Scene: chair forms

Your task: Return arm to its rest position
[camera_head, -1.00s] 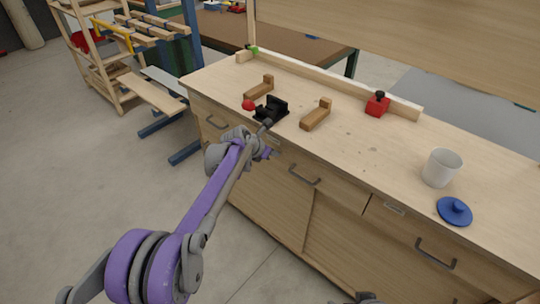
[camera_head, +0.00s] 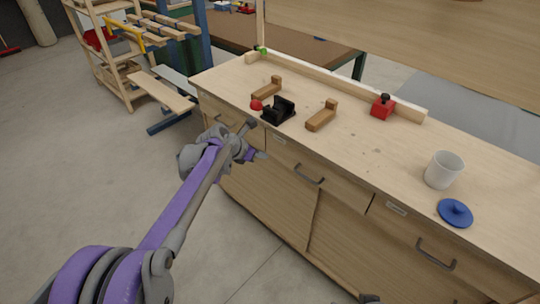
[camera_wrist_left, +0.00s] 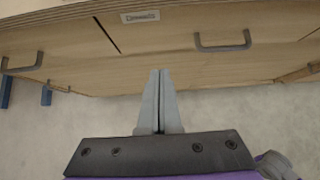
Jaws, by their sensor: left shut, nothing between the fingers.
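My left arm, purple and grey, comes in from the lower left in the head view. Its left gripper (camera_head: 261,155) is in front of the workbench (camera_head: 400,165), just below the front edge of the top and near the drawers. In the left wrist view, the two grey fingers (camera_wrist_left: 160,73) are pressed together with nothing between them. They point toward the wooden drawer fronts (camera_wrist_left: 180,45). No fingers of my right gripper show.
On the bench are a black holder (camera_head: 279,110), a red ball-shaped piece (camera_head: 256,105), two wooden blocks (camera_head: 321,117), a red block with a black knob (camera_head: 382,107), a white cup (camera_head: 443,170) and a blue lid (camera_head: 455,213). Drawer handles (camera_head: 309,175) jut out nearby. Open floor lies left.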

